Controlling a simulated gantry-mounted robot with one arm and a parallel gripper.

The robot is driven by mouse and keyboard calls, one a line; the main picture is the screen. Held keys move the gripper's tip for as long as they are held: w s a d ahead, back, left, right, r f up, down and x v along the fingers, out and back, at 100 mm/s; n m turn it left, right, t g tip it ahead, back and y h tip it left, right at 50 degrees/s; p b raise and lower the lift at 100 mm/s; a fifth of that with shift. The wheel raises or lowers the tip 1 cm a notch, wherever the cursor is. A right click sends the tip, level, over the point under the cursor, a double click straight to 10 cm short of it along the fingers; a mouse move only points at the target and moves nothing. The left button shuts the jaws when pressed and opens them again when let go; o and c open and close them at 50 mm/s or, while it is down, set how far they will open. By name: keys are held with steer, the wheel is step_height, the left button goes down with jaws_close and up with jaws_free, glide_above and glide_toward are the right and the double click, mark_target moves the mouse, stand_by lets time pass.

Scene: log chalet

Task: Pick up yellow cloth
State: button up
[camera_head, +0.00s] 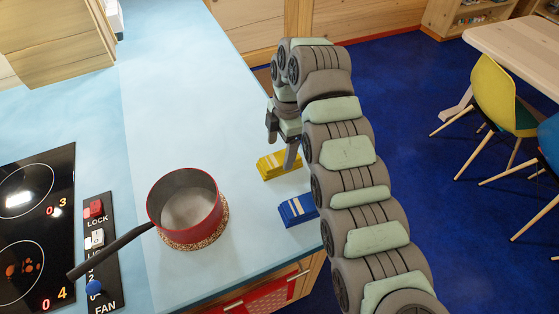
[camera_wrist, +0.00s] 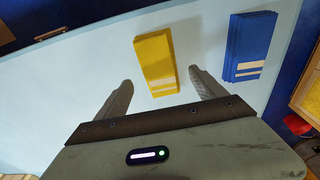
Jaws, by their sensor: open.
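The yellow cloth (camera_head: 271,166) lies folded flat on the light blue counter, near its right edge. In the wrist view the yellow cloth (camera_wrist: 155,60) has pale stripes at its near end and lies ahead of my gripper, between the lines of the two fingers. My gripper (camera_head: 291,158) reaches down over the counter beside the cloth, and a finger hides part of it in the head view. In the wrist view my gripper (camera_wrist: 160,92) is open and empty, its fingers spread wider than the cloth. I cannot tell its exact height above the counter.
A folded blue cloth (camera_head: 298,209) lies close by; it also shows in the wrist view (camera_wrist: 249,45). A red pot (camera_head: 186,205) with a dark handle stands on a round mat to the left. A black hob (camera_head: 37,228) lies further left.

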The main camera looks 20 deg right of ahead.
mark_target(280, 159)
step_height(280, 159, down, 4)
steer(key=shift+s+a+f+p, duration=0.15)
steer(key=shift+f+p, duration=0.1)
steer(key=shift+p, duration=0.65)
steer(key=shift+c, duration=0.6)
steer(key=c, duration=1.4)
step_height(280, 159, up, 20)
steer(key=shift+r+p, duration=0.1)
steer(key=shift+p, duration=0.5)
